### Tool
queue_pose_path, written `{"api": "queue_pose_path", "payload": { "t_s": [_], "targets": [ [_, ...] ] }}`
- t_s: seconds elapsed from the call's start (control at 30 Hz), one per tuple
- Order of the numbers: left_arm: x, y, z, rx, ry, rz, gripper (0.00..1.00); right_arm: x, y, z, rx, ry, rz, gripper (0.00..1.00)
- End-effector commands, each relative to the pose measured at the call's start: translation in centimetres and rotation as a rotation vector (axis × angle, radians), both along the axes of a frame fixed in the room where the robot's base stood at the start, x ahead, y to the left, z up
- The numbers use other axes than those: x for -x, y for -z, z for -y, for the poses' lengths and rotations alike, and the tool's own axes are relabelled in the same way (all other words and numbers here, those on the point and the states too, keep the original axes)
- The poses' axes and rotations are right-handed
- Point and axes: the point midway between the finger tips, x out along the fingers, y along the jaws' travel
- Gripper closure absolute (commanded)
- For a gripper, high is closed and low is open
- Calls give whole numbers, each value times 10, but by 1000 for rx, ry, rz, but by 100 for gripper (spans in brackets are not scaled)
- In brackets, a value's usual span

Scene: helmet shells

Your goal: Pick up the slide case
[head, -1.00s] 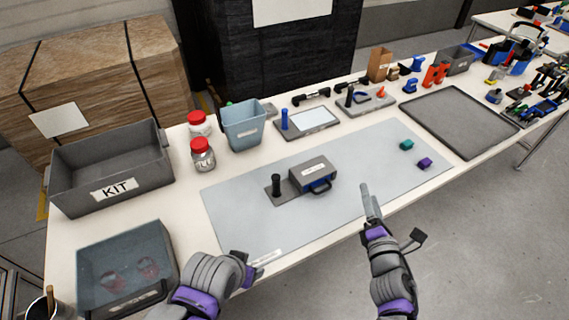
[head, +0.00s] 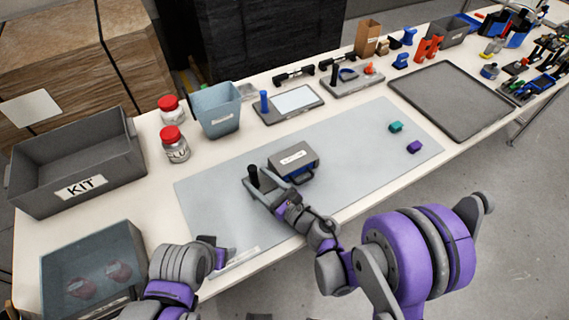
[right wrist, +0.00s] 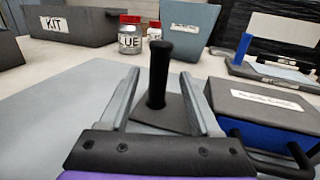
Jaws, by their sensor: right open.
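A grey and blue case with a white label and a dark handle (head: 293,163) lies on the grey mat; its label is too small to read, so I cannot tell if it is the slide case. In the right wrist view the case (right wrist: 268,112) is right of my fingers. Beside it a black upright post (head: 254,176) stands on a flat grey base (right wrist: 170,116). My right gripper (head: 259,186) is open, its fingers on either side of the post, seen also in the wrist view (right wrist: 163,100). My left gripper (head: 220,250) is at the mat's near left edge; its jaws are unclear.
A grey KIT bin (head: 75,165), red-lidded jars (head: 174,146) and a blue-grey bin (head: 217,113) stand behind and left. A clear-fronted bin (head: 95,275) is at the near left. Teal (head: 396,127) and purple (head: 414,147) blocks lie on the mat's right, which is otherwise clear.

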Motion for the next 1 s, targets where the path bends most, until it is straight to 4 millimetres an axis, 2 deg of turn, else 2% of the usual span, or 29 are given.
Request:
{"api": "queue_pose_path", "payload": {
  "t_s": [0.17,0.4,0.67,1.0],
  "targets": [
    [0,-3,0,0,0,1,37,-8,-1,-11,0,-1,0,36],
    [-1,-10,0,0,0,3,37,-29,-2,-40,1,-1,1,36],
    [-1,-10,0,0,0,3,37,-33,-1,-43,0,1,0,36],
    [-1,-10,0,0,0,3,37,-33,-1,-43,0,1,0,95]
  ]
}}
